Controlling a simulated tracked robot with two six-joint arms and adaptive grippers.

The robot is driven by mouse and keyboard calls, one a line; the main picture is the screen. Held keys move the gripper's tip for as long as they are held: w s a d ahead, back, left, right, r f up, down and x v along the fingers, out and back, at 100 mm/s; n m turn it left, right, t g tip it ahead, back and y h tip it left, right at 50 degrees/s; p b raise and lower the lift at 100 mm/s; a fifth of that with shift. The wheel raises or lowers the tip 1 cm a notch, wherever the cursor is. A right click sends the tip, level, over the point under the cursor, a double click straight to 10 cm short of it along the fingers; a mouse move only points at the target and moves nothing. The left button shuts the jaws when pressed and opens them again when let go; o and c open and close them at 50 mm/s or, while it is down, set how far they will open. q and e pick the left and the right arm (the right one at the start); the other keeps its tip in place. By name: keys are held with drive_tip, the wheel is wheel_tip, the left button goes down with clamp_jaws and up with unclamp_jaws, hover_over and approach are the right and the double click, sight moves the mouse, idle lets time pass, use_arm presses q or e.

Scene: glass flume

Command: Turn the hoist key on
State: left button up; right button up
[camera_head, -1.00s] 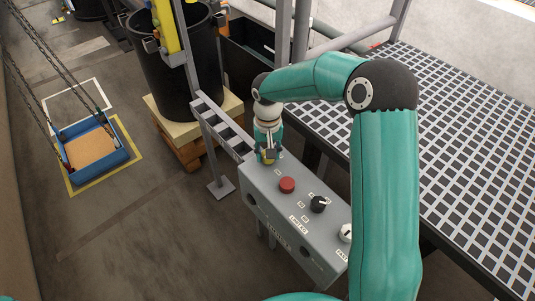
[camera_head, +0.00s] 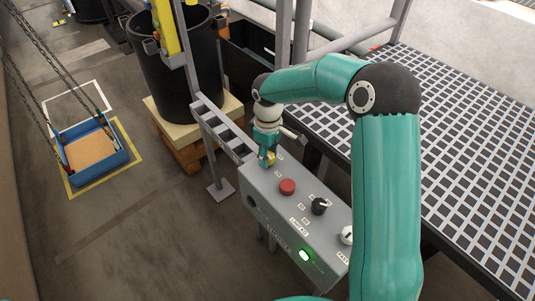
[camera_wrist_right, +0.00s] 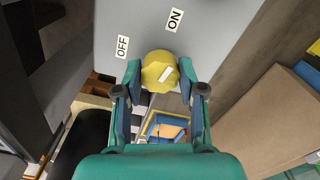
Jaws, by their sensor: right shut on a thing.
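The hoist key is a yellow knob (camera_wrist_right: 158,66) with a white mark, on the grey control box (camera_head: 262,195). In the right wrist view its mark slants up to the right, toward the ON label (camera_wrist_right: 175,20); the OFF label (camera_wrist_right: 122,47) is at the upper left. My right gripper (camera_wrist_right: 160,73) is shut on the key, one finger on each side. In the head view my right gripper (camera_head: 268,158) is at the box's far end and hides most of the key. A green lamp (camera_head: 305,255) on the box's front face is lit. My left gripper is not in view.
A red button (camera_head: 287,187), a black knob (camera_head: 319,205) and a white knob (camera_head: 347,235) sit along the box. A grating platform (camera_head: 465,160) is at the right. A blue tray (camera_head: 92,178) hangs on chains at the left. A black barrel (camera_head: 180,75) stands behind.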

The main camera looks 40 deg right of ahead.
drive_tip(key=shift+w+r+n, duration=0.1)
drive_tip(key=shift+n, duration=1.2)
drive_tip(key=o, duration=1.1)
wheel_tip(320, 180, up, 12)
drive_tip(key=shift+f, duration=0.1)
